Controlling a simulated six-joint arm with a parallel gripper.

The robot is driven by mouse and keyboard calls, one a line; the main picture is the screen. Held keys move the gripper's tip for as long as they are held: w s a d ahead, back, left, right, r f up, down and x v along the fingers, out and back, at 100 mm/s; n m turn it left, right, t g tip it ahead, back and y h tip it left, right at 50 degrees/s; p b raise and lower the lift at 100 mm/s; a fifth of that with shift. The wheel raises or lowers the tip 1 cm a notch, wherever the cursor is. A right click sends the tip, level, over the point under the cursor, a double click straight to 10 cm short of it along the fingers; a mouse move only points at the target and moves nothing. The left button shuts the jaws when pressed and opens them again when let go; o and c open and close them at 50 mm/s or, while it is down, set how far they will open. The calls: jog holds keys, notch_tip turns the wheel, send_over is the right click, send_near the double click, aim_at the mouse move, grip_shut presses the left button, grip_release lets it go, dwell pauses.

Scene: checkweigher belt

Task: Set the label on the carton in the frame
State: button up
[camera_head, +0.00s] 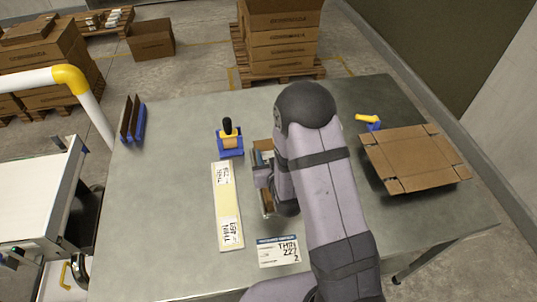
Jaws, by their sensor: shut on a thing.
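An open brown carton (267,145) stands near the middle of the grey table, mostly hidden by my arm. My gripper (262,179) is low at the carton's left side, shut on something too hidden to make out. I cannot tell whether it touches the carton. A long pale yellow strip (228,204) lies just left of the gripper, with one printed label (223,175) at its far end and another (231,232) at its near end. A frame around the carton cannot be made out.
A blue holder (230,152) with a black-handled tool stands behind the strip. A flat cardboard blank (415,158) and a yellow and blue tool (369,121) lie right. A blue rack (138,123) holds cardboard at the back left. The table's left part is clear.

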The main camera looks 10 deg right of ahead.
jog(key=shift+f, duration=0.25)
jog(key=shift+f+b, duration=0.3)
jog(key=o, duration=1)
jog(key=shift+r, duration=0.1)
jog(key=shift+s+r+p, duration=0.1)
jog(key=shift+r+p, duration=0.15)
jog(key=shift+p, duration=0.1)
